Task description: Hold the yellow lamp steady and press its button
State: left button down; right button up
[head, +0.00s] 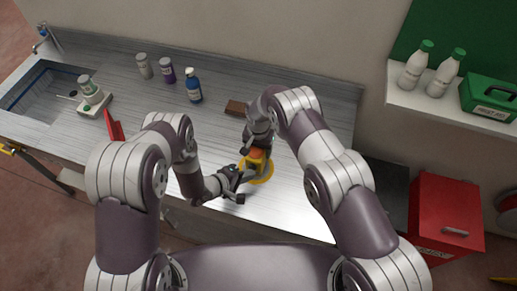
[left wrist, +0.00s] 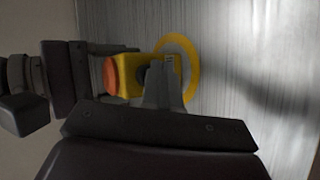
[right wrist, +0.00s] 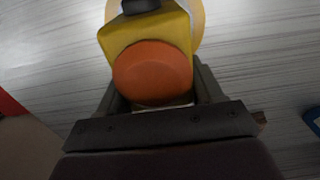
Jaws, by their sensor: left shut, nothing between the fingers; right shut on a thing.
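The yellow lamp (head: 258,168) with an orange top stands on the bench, inside a yellow ring (head: 270,174). In the right wrist view its orange cap (right wrist: 152,72) faces me and its yellow body (right wrist: 150,28) is behind. My right gripper (right wrist: 152,98) is shut on the lamp, one finger on each side. My left gripper (left wrist: 166,82) is shut and empty, its fingertips in front of the lamp's yellow side (left wrist: 128,66), touching or very close; I cannot tell which.
The metal bench (head: 130,105) holds a brown block (head: 237,108), a blue bottle (head: 193,86) and two small jars near the back. A sink (head: 45,90) is at the left. A red bin (head: 446,215) stands right of the bench. The bench around the ring is clear.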

pick_arm(q)
jog(key=shift+w+d, duration=0.1)
jog(key=shift+w, duration=0.2)
jog(key=shift+s, duration=0.45)
jog(key=shift+a, duration=0.2)
jog(key=s, duration=0.2)
jog(key=s+a, duration=0.1)
jog(key=s, duration=0.2)
jog(key=shift+s+a, duration=0.4)
pick_arm(e)
jog(key=o, duration=1.3)
